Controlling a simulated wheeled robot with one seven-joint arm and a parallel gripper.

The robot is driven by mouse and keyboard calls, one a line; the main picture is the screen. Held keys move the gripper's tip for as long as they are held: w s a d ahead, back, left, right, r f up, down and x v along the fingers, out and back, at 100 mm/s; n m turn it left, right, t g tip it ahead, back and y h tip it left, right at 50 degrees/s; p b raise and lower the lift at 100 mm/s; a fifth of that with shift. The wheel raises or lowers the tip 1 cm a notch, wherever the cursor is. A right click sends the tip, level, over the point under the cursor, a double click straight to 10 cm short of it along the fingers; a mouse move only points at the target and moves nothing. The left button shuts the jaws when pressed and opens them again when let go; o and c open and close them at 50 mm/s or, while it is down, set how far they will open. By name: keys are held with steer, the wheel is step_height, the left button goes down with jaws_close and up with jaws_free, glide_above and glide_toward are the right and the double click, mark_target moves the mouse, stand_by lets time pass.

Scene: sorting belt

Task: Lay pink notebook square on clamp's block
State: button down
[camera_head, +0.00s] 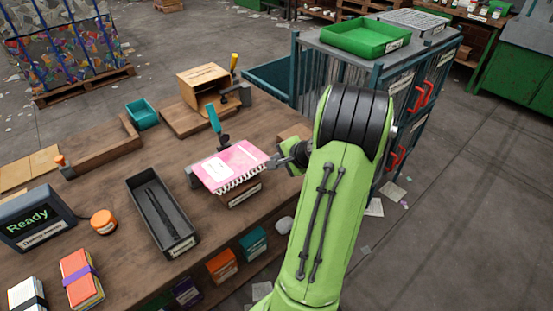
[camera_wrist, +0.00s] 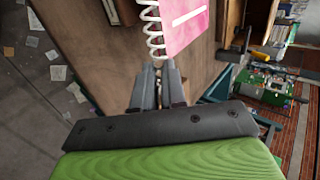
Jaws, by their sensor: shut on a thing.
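The pink notebook (camera_head: 232,163) has a white label and a white spiral binding along its near edge. It lies roughly flat over the clamp's wooden block (camera_head: 243,194), hiding most of its top; I cannot tell whether they touch. The clamp (camera_head: 215,122), with a teal handle, stands just behind the notebook. My gripper (camera_head: 272,162) is shut on the notebook's right edge. In the wrist view the notebook (camera_wrist: 187,25) and its spiral show just beyond the shut fingers (camera_wrist: 158,68).
On the wooden bench (camera_head: 130,175), a long dark tray (camera_head: 163,215) lies to the left, with an orange button (camera_head: 104,221) and a display (camera_head: 32,217) reading "Ready". A wooden box (camera_head: 203,85) and a teal bin (camera_head: 142,113) stand behind. A green tray (camera_head: 366,38) tops the cage.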

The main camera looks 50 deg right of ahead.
step_height(320, 180, down, 6)
steer(key=b, duration=0.4)
steer(key=shift+s+a+r, duration=0.15)
steer(key=shift+a, duration=0.1)
stand_by(0.3)
steer(key=c, duration=1.1)
jaws_free()
steer(key=p+v, duration=0.3)
steer(key=v, duration=1.2)
steer(key=shift+s+r+p, duration=0.3)
steer(key=shift+w+a, duration=0.1)
